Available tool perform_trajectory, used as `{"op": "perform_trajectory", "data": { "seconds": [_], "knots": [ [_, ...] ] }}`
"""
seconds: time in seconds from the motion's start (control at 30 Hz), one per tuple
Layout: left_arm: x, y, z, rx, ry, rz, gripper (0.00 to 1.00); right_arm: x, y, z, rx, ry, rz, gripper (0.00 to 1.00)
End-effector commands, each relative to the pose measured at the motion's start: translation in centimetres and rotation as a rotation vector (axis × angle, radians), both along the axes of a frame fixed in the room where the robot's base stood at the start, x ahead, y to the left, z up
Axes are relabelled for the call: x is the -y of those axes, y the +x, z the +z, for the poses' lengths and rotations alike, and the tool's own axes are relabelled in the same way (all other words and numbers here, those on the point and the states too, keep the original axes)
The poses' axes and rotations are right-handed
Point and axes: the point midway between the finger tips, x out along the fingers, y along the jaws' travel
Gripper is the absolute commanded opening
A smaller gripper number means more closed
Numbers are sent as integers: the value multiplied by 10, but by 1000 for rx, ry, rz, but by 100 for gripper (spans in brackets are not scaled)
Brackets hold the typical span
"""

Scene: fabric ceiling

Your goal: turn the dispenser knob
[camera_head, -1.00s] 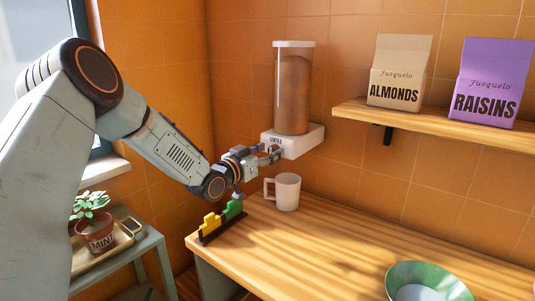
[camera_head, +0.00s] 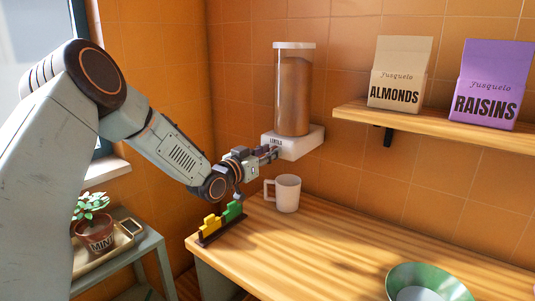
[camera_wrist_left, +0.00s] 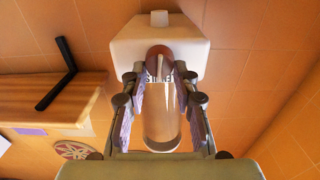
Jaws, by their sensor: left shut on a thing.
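The dispenser is a clear cylinder (camera_head: 294,92) of brown contents with a white lid, on a white wall-mounted base (camera_head: 302,145). Its base also shows in the left wrist view (camera_wrist_left: 190,45), where the label appears upside down. My left gripper (camera_head: 272,152) is at the front of this base. In the left wrist view its two fingers stand on either side of the reddish-brown knob (camera_wrist_left: 160,57) and are shut on it. The fingers hide the knob in the head view. A white mug (camera_head: 288,193) stands upright on the counter below the dispenser. My right gripper is not in view.
A wooden shelf (camera_head: 440,122) at right holds an almonds carton (camera_head: 398,72) and a raisins carton (camera_head: 488,82). Yellow and green pieces (camera_head: 222,220) stand in a dark holder below my forearm. A green bowl (camera_head: 428,285) sits front right. The middle of the counter (camera_head: 350,240) is clear.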

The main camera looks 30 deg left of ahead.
Motion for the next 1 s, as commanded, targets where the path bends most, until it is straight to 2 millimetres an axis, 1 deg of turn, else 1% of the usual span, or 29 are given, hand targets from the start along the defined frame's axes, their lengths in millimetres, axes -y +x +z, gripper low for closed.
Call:
{"op": "perform_trajectory", "data": {
  "seconds": [0.03,0.27,0.47,1.0],
  "knots": [
    [0,0,-2,-6,0,0,0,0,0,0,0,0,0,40],
    [1,0,-3,-5,36,-1,0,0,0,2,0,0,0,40],
    [1,0,-3,0,144,-1,0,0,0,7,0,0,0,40],
    [4,-1,-5,39,640,-1,0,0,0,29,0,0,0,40]
  ]
}}
